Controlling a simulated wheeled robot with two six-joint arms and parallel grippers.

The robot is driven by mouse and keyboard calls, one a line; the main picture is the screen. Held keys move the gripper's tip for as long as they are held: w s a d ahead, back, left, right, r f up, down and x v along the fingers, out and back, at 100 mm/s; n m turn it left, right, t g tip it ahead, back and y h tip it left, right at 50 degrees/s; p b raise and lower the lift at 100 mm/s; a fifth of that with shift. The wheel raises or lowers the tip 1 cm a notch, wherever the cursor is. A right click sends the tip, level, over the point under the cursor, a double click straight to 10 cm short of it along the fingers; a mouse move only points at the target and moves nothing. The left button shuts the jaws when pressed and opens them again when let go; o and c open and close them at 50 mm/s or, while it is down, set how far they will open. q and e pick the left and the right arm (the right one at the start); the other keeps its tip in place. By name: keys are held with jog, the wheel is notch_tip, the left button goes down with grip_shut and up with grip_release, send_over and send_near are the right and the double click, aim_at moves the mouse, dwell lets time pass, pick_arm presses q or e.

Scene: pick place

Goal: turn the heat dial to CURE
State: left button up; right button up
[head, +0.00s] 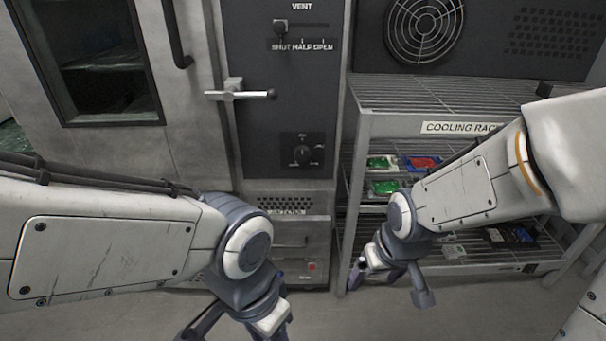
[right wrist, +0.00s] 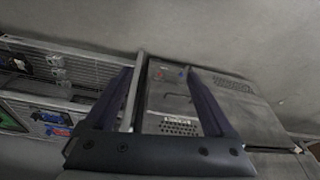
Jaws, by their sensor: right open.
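The heat dial (head: 302,154) is a dark round knob on a black plate on the oven's control panel, in the middle of the head view. The lettering around it is too small to read, so I cannot tell its setting. My right gripper (head: 388,290) is open and empty, low in front of the cooling rack and well below and right of the dial. In the right wrist view its two fingers (right wrist: 170,100) are spread apart with nothing between them. My left gripper (head: 232,335) is at the bottom edge, partly cut off, below the dial and apart from it.
A lever handle (head: 240,94) juts out left of the dial. The vent slider (head: 281,26) is above. The cooling rack (head: 366,125) stands at right, with green and red boards (head: 422,163) on its shelf. A vented lower cabinet (head: 290,240) is below the dial.

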jog(key=w+f+t+b, duration=0.2)
jog(key=w+f+b, duration=0.3)
jog(key=f, duration=0.3)
jog(key=n+t+y+b, duration=0.2)
jog(key=n+t, duration=0.6)
jog(key=t, duration=0.5)
send_near(302, 156)
jog(key=w, duration=0.6)
jog(key=w+a+b, duration=0.1)
jog(key=w, duration=0.2)
pick_arm(q)
notch_tip(302, 156, down, 11)
jog(key=shift+r, duration=0.1)
pick_arm(e)
jog(key=shift+c, duration=0.3)
jog(key=c, duration=1.3)
jog(key=shift+a, duration=0.1)
